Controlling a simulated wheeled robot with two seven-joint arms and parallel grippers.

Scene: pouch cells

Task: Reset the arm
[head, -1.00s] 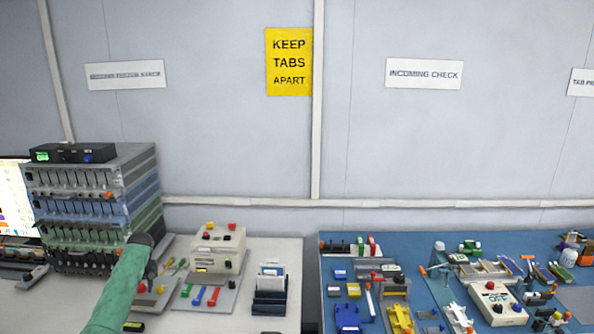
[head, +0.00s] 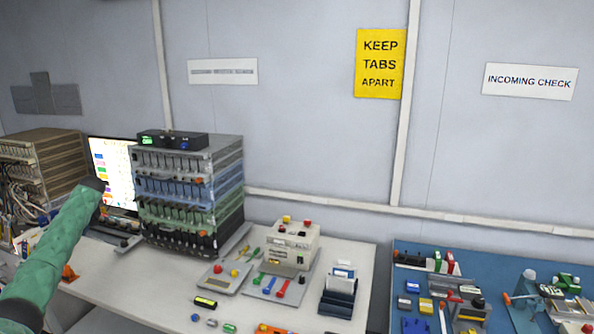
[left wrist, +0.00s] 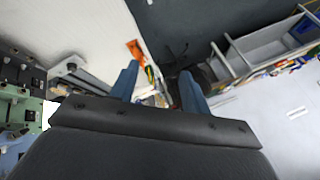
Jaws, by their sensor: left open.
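My left arm in its green sleeve reaches in from the left of the head view, with its dark end in front of the lit monitor (head: 118,180). The fingers cannot be made out there. In the left wrist view my left gripper (left wrist: 160,88) shows two blue fingers spread apart, with nothing between them. Beyond the fingers are a pale table edge, an orange item (left wrist: 136,50) and dark floor. My right gripper is in neither view.
A rack of cell trays (head: 190,190) stands right of the arm, on the white table (head: 140,285). A white tester box (head: 292,245) and a dark card holder (head: 338,298) are further right. A blue bench (head: 410,252) stands at the right. A brown rack (head: 45,165) is at far left.

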